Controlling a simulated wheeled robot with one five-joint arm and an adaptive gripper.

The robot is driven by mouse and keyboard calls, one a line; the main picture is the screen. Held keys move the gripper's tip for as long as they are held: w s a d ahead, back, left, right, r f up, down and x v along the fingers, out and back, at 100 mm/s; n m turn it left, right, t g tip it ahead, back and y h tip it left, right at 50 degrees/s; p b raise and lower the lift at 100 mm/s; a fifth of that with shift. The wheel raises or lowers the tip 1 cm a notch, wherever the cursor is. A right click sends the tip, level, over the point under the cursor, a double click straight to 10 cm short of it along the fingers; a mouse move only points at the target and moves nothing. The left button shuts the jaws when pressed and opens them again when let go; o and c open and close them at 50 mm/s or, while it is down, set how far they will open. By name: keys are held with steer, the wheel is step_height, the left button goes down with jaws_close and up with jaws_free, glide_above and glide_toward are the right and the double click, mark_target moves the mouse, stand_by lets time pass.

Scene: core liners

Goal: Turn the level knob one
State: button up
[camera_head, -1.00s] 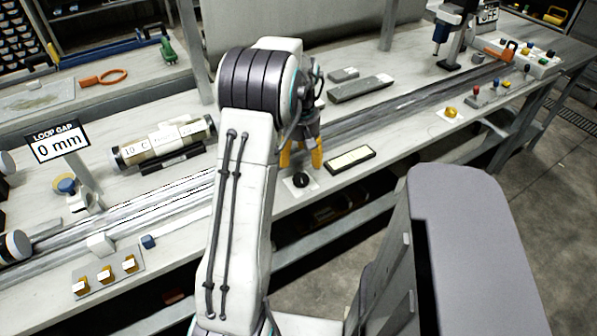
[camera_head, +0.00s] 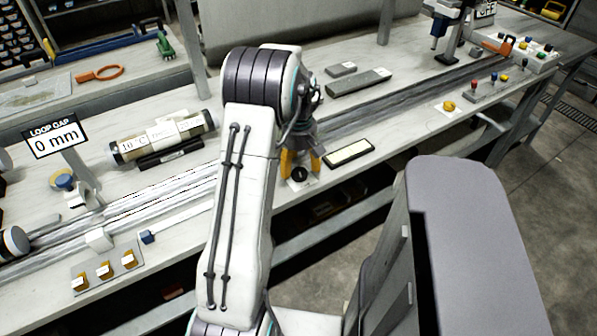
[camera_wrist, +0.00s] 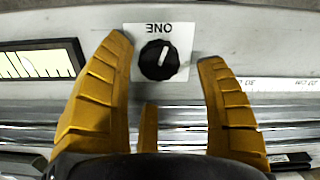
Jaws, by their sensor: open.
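The level knob one is a round black knob (camera_wrist: 158,60) with a white pointer line, on a white plate (camera_wrist: 182,33) whose label reads "ONE" upside down in the wrist view. Its pointer is tilted slightly off the upright there. In the head view the knob (camera_head: 299,175) sits at the bench's front edge, just below my gripper. My gripper (camera_wrist: 165,47) is open, with its yellow fingers apart on either side of the knob. The fingers do not visibly touch it. My gripper also shows in the head view (camera_head: 301,165), partly hidden by my arm.
A pale level strip in a black frame (camera_head: 349,152) lies right of the knob. A clear core tube (camera_head: 163,136) lies on the bench to the left, by a sign (camera_head: 54,138) reading "LOOP GAP 0 mm". Long metal rails (camera_head: 375,108) run behind the knob.

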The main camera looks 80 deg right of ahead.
steer(key=shift+f, duration=1.45)
steer(key=shift+c, duration=0.4)
steer(key=c, duration=1.1)
